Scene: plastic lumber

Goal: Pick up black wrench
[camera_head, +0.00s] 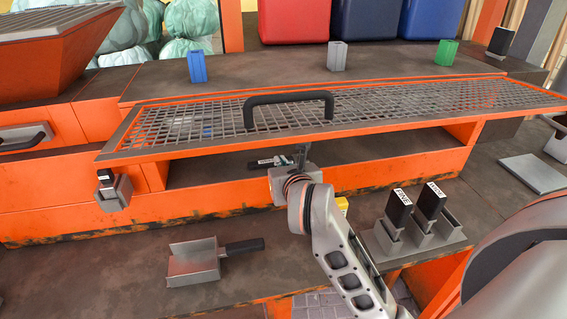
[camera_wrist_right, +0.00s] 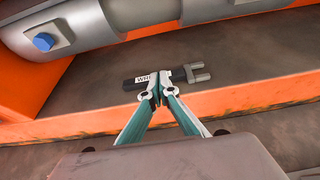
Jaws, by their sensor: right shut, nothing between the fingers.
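The black wrench (camera_head: 268,163) lies on the dark shelf under the orange mesh grating, partly hidden by my right gripper (camera_head: 303,153) in the head view. In the right wrist view the wrench (camera_wrist_right: 178,76) lies flat, with a white label on its black handle and a grey forked end at the right. My right gripper (camera_wrist_right: 155,96) is shut and empty. Its fingertips overlap the near side of the handle in the picture; I cannot tell whether they touch it. My left gripper is not in view.
The mesh grating (camera_head: 400,99) with a black handle (camera_head: 289,98) overhangs the shelf. In the wrist view the orange shelf edge (camera_wrist_right: 250,98) is in front of the wrench. A grey scoop (camera_head: 193,264) and black-handled holders (camera_head: 398,210) stand on the lower bench.

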